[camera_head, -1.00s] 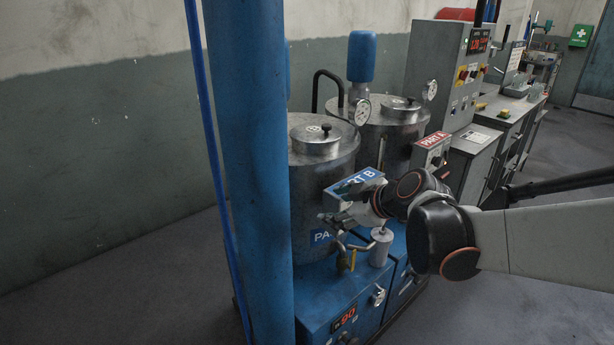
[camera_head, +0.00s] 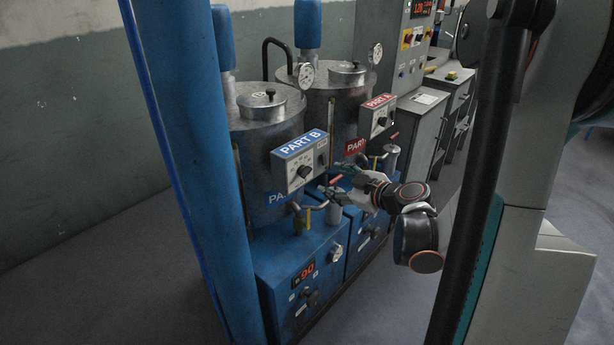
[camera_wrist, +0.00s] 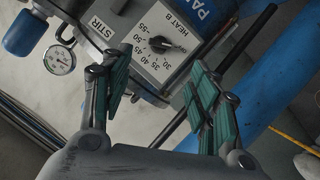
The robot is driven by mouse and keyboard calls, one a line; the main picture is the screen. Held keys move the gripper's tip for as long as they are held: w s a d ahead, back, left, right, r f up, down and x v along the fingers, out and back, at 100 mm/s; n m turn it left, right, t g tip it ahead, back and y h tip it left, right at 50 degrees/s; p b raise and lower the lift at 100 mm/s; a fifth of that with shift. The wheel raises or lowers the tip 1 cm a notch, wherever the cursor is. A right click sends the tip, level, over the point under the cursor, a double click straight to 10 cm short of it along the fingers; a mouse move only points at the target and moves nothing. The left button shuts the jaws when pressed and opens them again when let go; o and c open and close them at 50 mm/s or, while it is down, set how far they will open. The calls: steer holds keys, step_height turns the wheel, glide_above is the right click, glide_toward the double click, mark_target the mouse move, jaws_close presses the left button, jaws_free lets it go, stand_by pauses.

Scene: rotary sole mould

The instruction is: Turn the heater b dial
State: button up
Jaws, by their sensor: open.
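The heater B dial is a black knob (camera_wrist: 160,44) on a white plate marked "HEAT B", with numbers from 30 to 55 around it. It sits on the grey control box (camera_head: 300,162) under the blue "PART B" sign, and the knob also shows in the head view (camera_head: 303,172). My gripper (camera_wrist: 158,82) is open and empty, with green-padded fingers to either side below the dial in the wrist view. The fingers look apart from the knob. In the head view my gripper (camera_head: 335,190) is to the right of and below the box.
A "STIR" control (camera_wrist: 108,30) shares the box. A tank (camera_head: 265,150) with a gauge stands behind it. A blue post (camera_head: 185,170) rises at the left. Valves with red and yellow handles (camera_head: 308,217) sit below. The "PART A" box (camera_head: 378,115) is at the right.

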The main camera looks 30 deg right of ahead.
mark_target(308, 174)
steer(key=b+x, duration=0.3)
steer(key=x, duration=0.9)
steer(key=shift+w+b, duration=0.1)
steer(key=shift+b, duration=0.2)
steer(key=c, duration=1.1)
